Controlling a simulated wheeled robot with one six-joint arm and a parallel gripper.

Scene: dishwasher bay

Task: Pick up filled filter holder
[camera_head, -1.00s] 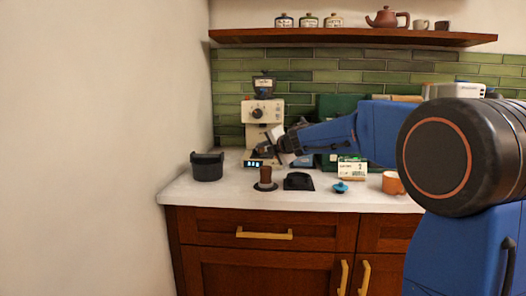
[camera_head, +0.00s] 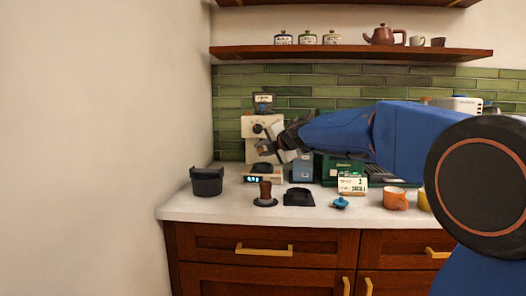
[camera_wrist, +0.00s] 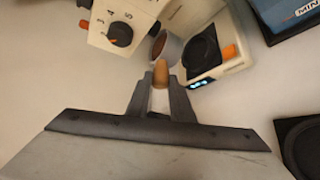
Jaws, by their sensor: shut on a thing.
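In the wrist view, the filter holder shows a round silver-grey basket (camera_wrist: 168,46) and a tan handle (camera_wrist: 161,73). My gripper (camera_wrist: 161,92) is shut on that handle, with the basket pointing away from me. In the head view, my gripper (camera_head: 268,147) is in front of the cream grinder (camera_head: 252,127), above the small scale (camera_head: 275,181). In the wrist view, the scale (camera_wrist: 232,66), with a black round top and lit display, lies just right of the basket. In the head view, the holder is too small to make out.
A black bin (camera_head: 207,183) stands at left. A brown-handled tamper (camera_head: 265,192), black stand (camera_head: 298,198), blue-topped tool (camera_head: 340,203) and orange mug (camera_head: 394,199) line the counter front. A sign (camera_head: 352,184) stands behind them. A wooden shelf (camera_head: 350,52) hangs above.

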